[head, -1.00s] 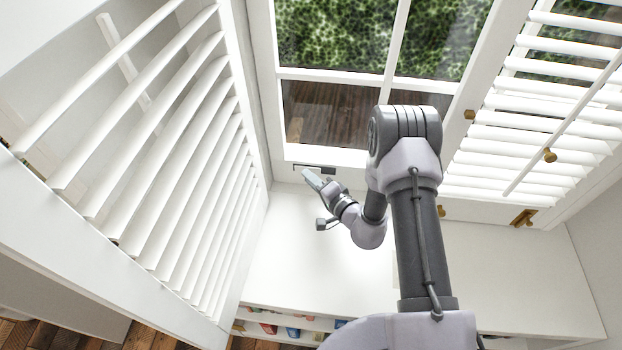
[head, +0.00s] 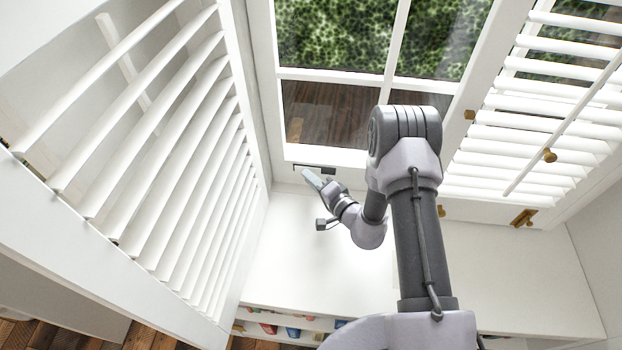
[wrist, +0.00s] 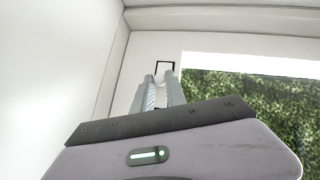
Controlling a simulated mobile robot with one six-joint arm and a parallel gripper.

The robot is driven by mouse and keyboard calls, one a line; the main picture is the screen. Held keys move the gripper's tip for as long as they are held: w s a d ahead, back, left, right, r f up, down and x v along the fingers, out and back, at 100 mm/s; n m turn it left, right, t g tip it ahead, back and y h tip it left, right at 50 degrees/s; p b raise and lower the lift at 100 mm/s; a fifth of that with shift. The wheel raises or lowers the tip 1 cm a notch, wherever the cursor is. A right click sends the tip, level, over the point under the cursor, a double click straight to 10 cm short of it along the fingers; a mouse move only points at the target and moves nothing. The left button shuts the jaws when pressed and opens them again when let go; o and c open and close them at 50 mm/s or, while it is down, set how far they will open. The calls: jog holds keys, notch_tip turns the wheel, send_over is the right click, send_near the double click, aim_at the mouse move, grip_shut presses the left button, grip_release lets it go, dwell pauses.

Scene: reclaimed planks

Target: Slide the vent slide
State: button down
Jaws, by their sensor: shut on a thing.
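The vent slide (head: 328,171) shows in the head view as a small dark piece and thin dark outline on the white strip below the window. My gripper (head: 307,173) reaches up to it from the sill, its fingertips at the left part of the outline. In the wrist view my gripper (wrist: 160,80) has its two grey fingers close together, shut on a small pale part between them. A thin black outline (wrist: 165,64) of the vent shows just beyond the fingertips. The fingers hide most of the gripped part.
A white louvred shutter (head: 150,170) stands open close on the left. Another louvred shutter (head: 540,130) with brass knobs is at the right. The white sill (head: 300,245) around my gripper is bare. The window (head: 335,35) is above.

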aim_at(317, 173)
dwell(0.3)
jog(key=d, duration=0.2)
jog(key=s+d+b, duration=0.1)
jog(key=d, duration=0.1)
jog(key=shift+d, duration=0.1)
jog(key=c, duration=1.3)
grip_release()
jog(key=shift+d, duration=0.15)
jog(key=shift+c, duration=0.2)
jog(key=p+v, duration=0.3)
jog(key=v, duration=1.4)
jog(key=shift+s+p, duration=0.2)
jog(key=shift+p, duration=0.2)
